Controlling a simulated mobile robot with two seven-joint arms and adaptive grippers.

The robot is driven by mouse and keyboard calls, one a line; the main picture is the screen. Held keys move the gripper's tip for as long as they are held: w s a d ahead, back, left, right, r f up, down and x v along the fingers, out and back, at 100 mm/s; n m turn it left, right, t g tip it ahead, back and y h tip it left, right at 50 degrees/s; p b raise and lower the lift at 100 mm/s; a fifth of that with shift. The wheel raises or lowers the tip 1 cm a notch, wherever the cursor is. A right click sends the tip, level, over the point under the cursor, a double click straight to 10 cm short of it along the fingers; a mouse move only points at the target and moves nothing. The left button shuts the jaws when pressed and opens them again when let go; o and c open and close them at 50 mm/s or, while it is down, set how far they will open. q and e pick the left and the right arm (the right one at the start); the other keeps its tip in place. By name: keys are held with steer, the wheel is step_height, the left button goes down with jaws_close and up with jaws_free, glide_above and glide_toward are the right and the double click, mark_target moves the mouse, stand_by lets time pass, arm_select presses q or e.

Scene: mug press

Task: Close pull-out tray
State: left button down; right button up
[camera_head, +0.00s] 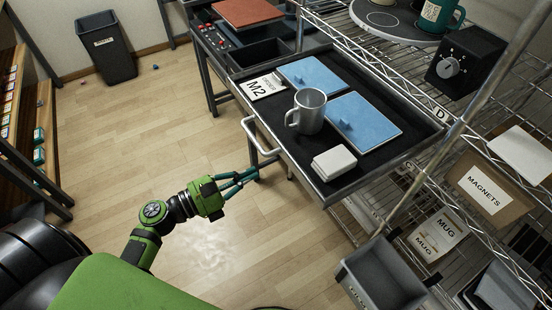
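The black pull-out tray (388,158) with a metal rim sticks out from the wire shelf unit, over the floor. Its pale bar handle (252,137) is on the near left edge. On the tray are a grey mug (310,108), two blue plates (364,121), a white block (334,162) and a white card marked M2 (262,87). My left gripper (252,174), green with teal fingers, is below the handle in the picture, seemingly apart from it. The fingers lie close together at this angle, so their opening is unclear. My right gripper is out of view.
A dark table (213,50) with a red pad stands behind the tray. The shelf unit holds a black dial box (466,62), a teal mug and a magnets box (490,190). A grey bin (383,272) is at lower right. Wooden floor (150,115) is mostly clear at left.

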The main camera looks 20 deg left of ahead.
mark_target(286, 158)
arm_select(q)
steer(key=p+x, duration=0.1)
steer(key=x, duration=0.5)
steer(key=shift+w+d+r, duration=0.1)
steer(key=shift+w+d, duration=0.05)
steer(key=shift+w+d+p, duration=0.3)
steer(key=shift+w+d, duration=0.15)
steer(key=shift+w, duration=0.05)
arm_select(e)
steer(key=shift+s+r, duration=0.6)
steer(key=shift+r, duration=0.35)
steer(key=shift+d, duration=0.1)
